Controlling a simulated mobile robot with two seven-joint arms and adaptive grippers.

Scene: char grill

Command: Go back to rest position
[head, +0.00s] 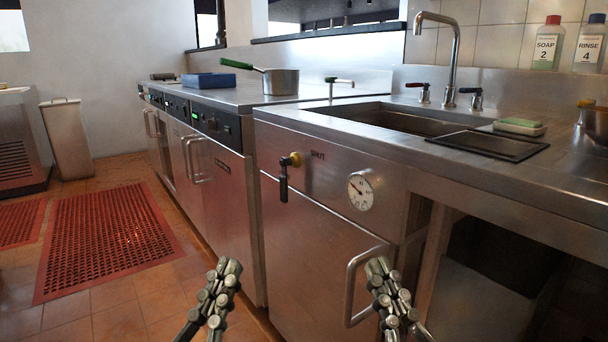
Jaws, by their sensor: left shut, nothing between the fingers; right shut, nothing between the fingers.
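My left gripper (229,268) is shut and empty at the bottom centre of the head view, in front of the steel cabinets and over the tiled floor. My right gripper (377,268) is shut and empty to its right. In the picture it overlaps the vertical handle (352,290) of the steel cabinet door (315,255); whether it touches the handle I cannot tell. Both grippers point upward, apart from each other, below the level of the counter. Most of both arms is outside the view.
The steel counter carries a sink (400,120), a faucet (455,50), a green-handled pot (281,82) and a blue box (208,81). A gauge (360,191) and lever valve (285,175) are on the front. Red mats (110,235) lie on the open floor at left.

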